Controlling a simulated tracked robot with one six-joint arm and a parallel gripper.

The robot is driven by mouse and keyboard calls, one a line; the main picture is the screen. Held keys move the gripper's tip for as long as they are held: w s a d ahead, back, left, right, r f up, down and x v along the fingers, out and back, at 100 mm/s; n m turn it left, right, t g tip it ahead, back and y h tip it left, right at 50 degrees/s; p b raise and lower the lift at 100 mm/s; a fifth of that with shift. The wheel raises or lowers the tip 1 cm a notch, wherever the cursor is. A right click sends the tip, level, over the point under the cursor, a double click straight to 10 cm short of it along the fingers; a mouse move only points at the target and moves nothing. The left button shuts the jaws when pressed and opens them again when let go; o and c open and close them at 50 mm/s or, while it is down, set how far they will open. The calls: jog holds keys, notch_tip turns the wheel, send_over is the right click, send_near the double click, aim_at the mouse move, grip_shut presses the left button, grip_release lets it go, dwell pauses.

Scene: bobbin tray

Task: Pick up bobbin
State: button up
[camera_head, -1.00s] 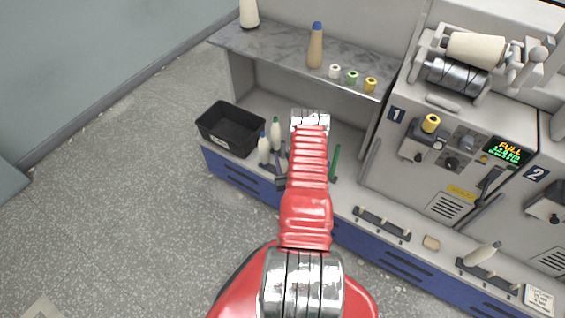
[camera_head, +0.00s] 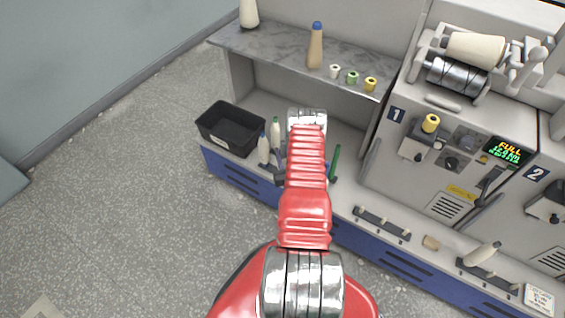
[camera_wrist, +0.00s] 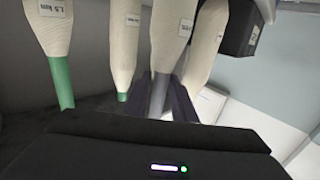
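Several bobbins with cream yarn stand in the wrist view. One has a green base (camera_wrist: 61,80) and a "1.5 km" label at the left. Another has a small green tip (camera_wrist: 122,96). A third, with a grey tube (camera_wrist: 160,92), stands between the dark fingers of my gripper (camera_wrist: 165,98), which flank the tube closely. I cannot tell whether they press on it. A further bobbin (camera_wrist: 203,45) is just right. In the head view, bobbins with a blue tip (camera_head: 263,148) and a green tip (camera_head: 275,132) stand left of my arm, which hides others.
A black bin (camera_head: 230,129) stands left of the bobbins; its dark side also shows in the wrist view (camera_wrist: 239,28). A grey shelf (camera_head: 285,52) above carries cones and small spools. The winding machine (camera_head: 440,165) stands right. A peg rack (camera_head: 382,224) lies on the ledge.

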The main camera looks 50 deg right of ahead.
grip_shut()
jog(key=shift+r, duration=0.15)
dwell(0.4)
notch_tip(320, 180, up, 18)
dwell(0.8)
dwell(0.5)
